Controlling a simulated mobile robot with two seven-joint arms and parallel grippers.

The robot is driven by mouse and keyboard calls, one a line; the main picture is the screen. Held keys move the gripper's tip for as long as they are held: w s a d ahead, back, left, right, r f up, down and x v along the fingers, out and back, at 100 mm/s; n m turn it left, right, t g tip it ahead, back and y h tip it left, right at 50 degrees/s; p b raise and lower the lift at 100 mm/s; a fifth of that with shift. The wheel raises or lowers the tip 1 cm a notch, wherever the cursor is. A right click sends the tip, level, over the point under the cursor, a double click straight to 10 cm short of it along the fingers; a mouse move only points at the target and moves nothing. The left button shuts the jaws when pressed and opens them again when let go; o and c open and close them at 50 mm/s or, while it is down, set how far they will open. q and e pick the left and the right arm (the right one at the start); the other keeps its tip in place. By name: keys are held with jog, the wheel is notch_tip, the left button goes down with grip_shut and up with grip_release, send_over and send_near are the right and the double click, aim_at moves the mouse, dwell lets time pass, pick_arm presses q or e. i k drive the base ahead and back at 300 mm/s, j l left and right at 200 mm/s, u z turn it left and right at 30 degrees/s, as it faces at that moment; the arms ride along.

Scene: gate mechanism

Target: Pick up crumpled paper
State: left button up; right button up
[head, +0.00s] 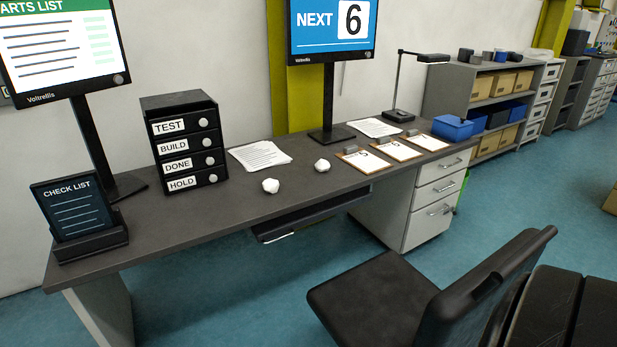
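Two white crumpled paper balls lie on the dark grey desk (215,218) in the head view. The other crumpled paper (322,165) lies a little farther right, in front of the monitor stand. Both rest apart from each other and from other objects. Neither of my grippers shows in the head view.
A black drawer box (184,140) and a checklist tablet (75,208) stand on the left. A black chair (375,298) stands in front. An under-desk tray (310,215) juts out.

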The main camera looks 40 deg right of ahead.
aim_at(271, 186)
jog(key=i+z, duration=0.2)
jog(key=z, duration=0.2)
jog(key=i+j+z, duration=0.15)
jog(key=z, duration=0.3)
jog(key=i+j+z, duration=0.15)
jog(key=z, duration=0.25)
jog(key=i+j+z, duration=0.1)
jog(key=j+z, duration=0.2)
jog(key=z, duration=0.15)
